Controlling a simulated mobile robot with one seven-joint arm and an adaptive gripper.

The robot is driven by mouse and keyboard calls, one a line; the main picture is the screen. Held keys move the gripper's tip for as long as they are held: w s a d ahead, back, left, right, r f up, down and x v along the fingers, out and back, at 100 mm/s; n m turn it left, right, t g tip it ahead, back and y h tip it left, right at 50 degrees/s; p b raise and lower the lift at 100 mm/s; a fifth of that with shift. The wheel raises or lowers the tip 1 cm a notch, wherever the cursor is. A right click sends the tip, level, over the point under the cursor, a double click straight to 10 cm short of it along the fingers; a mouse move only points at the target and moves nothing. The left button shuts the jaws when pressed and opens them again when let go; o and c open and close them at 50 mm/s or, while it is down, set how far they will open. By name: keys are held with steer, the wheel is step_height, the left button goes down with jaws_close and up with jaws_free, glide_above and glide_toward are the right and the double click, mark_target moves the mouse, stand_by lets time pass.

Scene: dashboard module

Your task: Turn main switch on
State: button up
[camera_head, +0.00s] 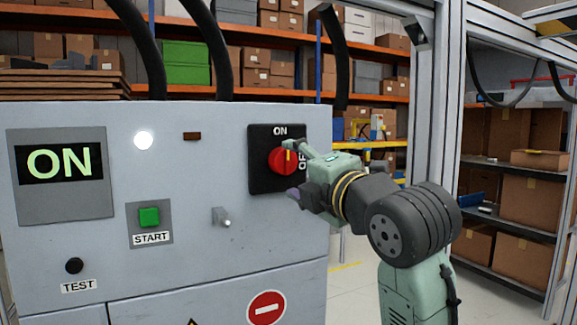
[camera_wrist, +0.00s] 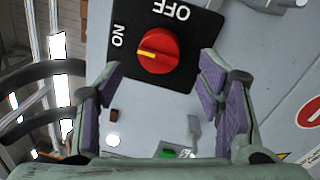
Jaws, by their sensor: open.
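The main switch is a red round knob (camera_head: 280,162) on a black plate (camera_head: 262,132) marked ON at the top and OFF at the right. In the wrist view the knob (camera_wrist: 160,52) shows a yellow mark pointing towards the ON label. My gripper (camera_head: 293,170) is open in front of the plate; one finger covers part of the knob in the head view. In the wrist view my gripper's (camera_wrist: 162,68) two purple-padded fingers stand apart, one on each side of the knob, with no visible contact. The display (camera_head: 58,163) reads ON in green letters.
The grey cabinet also carries a lit white lamp (camera_head: 144,140), a green START button (camera_head: 149,217), a black TEST button (camera_head: 74,265) and a small metal toggle (camera_head: 222,217). Black hoses rise from its top. A metal frame post (camera_head: 425,100) stands right of the cabinet.

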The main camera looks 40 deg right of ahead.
steer(key=v, duration=0.7)
steer(key=shift+s, duration=0.2)
steer(key=shift+a, duration=0.1)
